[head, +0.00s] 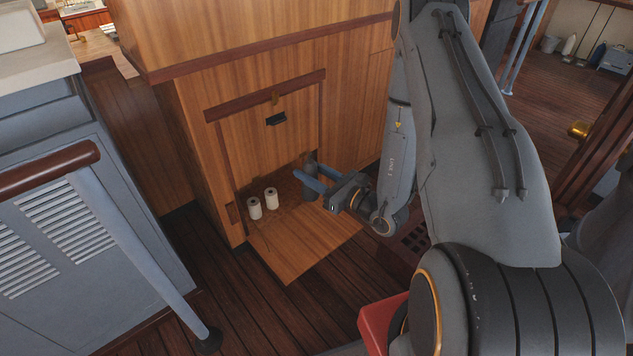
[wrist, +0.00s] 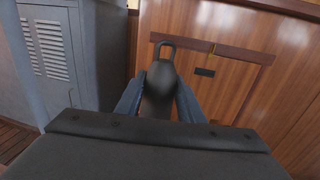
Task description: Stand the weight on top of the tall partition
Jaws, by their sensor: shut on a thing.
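The weight (head: 310,187) is a dark grey, rounded body. In the wrist view the weight (wrist: 159,85) shows a loop at its far end. My gripper (head: 312,181) has blue fingers and is shut on the weight, one finger on each side. It holds the weight at the low opening in the wooden partition (head: 215,120), beside the folded-down flap. I cannot tell whether the weight touches anything below. The partition is tall wood panelling with a dark trim rail. Its top is not in view, and I cannot be sure it is the one named.
Two white rolls (head: 263,203) stand inside the opening, left of the weight. The lowered flap (head: 305,242) juts out over the plank floor. A grey louvred cabinet (head: 75,210) with a wooden handrail (head: 45,172) stands at the left. Open floor lies between cabinet and flap.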

